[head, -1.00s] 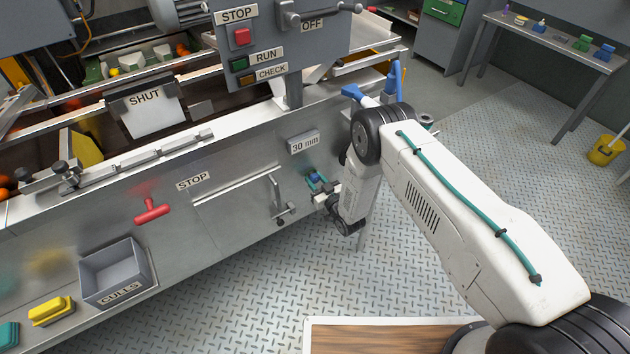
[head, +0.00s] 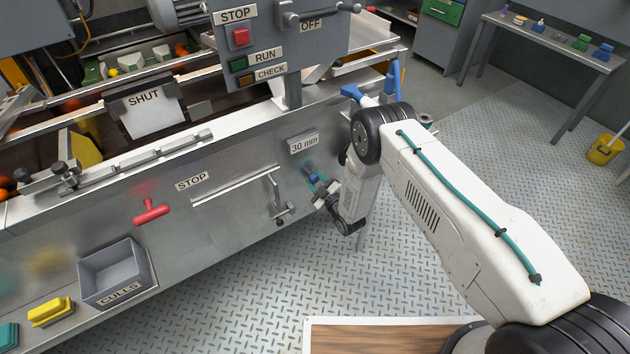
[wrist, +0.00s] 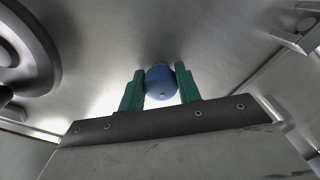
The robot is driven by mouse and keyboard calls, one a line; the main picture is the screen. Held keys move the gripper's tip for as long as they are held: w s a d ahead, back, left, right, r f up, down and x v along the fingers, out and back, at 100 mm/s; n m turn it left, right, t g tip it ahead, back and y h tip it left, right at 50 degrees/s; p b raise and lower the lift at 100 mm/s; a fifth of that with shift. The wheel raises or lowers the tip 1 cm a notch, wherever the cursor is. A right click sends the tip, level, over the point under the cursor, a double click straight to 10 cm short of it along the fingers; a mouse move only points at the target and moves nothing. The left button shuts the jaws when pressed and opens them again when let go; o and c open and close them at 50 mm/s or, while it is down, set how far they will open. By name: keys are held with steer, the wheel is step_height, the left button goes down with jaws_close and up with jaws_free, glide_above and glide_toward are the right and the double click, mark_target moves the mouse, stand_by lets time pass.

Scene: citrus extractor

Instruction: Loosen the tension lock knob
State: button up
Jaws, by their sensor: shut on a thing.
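The tension lock knob is a small blue rounded knob (wrist: 160,82) on the steel panel; I take it to be the lock knob, though no label on it can be read. In the wrist view the two green fingers of my gripper (wrist: 161,92) stand on either side of it, shut on it. In the head view my gripper (head: 318,185) is at the front panel, below the "30 mm" plate (head: 303,143), and the blue knob (head: 313,177) shows small between the fingers. My forearm hides the panel to the right.
A lever handle (head: 276,195) on the panel stands just left of my gripper. Farther left are a red T-handle (head: 151,211) and a grey CULLS bin (head: 113,272). Blue handles (head: 393,80) rise behind my wrist. The floor (head: 240,300) in front of the machine is clear.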

steer(key=n, duration=0.5)
steer(key=shift+r+n, duration=0.15)
steer(key=shift+n, duration=0.25)
steer(key=n, duration=0.4)
steer(key=shift+a+n, duration=0.1)
steer(key=shift+n, duration=0.2)
steer(key=o, duration=1)
steer(key=shift+c, duration=0.2)
steer(key=shift+d, duration=0.2)
steer(key=v, duration=0.7)
steer(key=shift+s, duration=0.35)
